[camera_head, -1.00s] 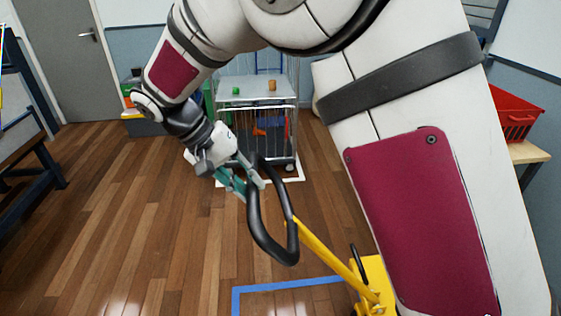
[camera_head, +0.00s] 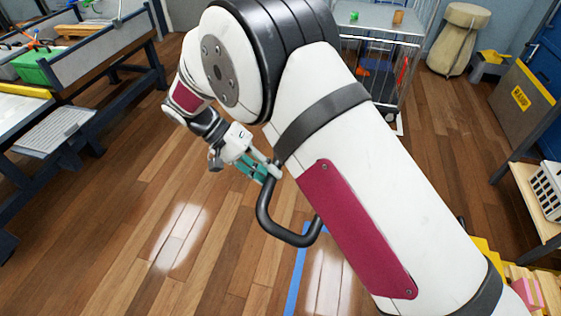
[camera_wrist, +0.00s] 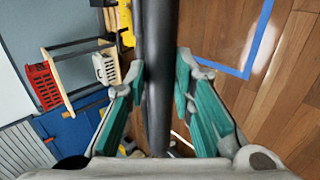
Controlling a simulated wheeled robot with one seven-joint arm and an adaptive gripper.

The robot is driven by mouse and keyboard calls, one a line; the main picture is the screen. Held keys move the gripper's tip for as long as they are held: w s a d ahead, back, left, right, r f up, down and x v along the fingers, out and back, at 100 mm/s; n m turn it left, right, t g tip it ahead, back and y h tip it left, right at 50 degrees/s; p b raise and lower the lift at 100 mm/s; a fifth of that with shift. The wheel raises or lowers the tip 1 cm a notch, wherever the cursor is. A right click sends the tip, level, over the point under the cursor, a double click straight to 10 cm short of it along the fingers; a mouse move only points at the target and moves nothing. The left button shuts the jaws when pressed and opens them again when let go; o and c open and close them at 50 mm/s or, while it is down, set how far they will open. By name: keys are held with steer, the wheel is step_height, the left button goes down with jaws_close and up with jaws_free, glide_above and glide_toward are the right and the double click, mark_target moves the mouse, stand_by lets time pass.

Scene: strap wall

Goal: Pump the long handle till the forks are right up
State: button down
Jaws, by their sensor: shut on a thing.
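The long handle's black loop (camera_head: 285,234) shows in the head view below and left of my arm. My gripper (camera_head: 272,174) is shut on the upper left side of this loop. In the wrist view, the dark bar of the handle (camera_wrist: 158,45) runs between the teal-padded fingers of my gripper (camera_wrist: 161,72). My arm hides the handle's lower shaft in the head view. A yellow part (camera_head: 487,252) shows behind my arm at the lower right. I cannot make out the forks or their height.
Blue floor tape (camera_head: 295,275) runs below the loop. A workbench (camera_head: 100,70) stands at the left and a wire cart (camera_head: 383,50) at the back. Pink blocks (camera_head: 527,293) and wood lie at the lower right. The wooden floor left of the handle is clear.

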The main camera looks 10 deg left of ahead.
steer(key=f, duration=0.1)
steer(key=a+f+b, duration=0.1)
steer(key=shift+s+a+f, duration=0.2)
steer(key=shift+f, duration=0.15)
steer(key=c, duration=1.4)
jaws_free()
steer(key=shift+f, duration=0.1)
steer(key=shift+o, duration=0.2)
steer(key=shift+w, duration=0.1)
steer(key=shift+r, duration=0.25)
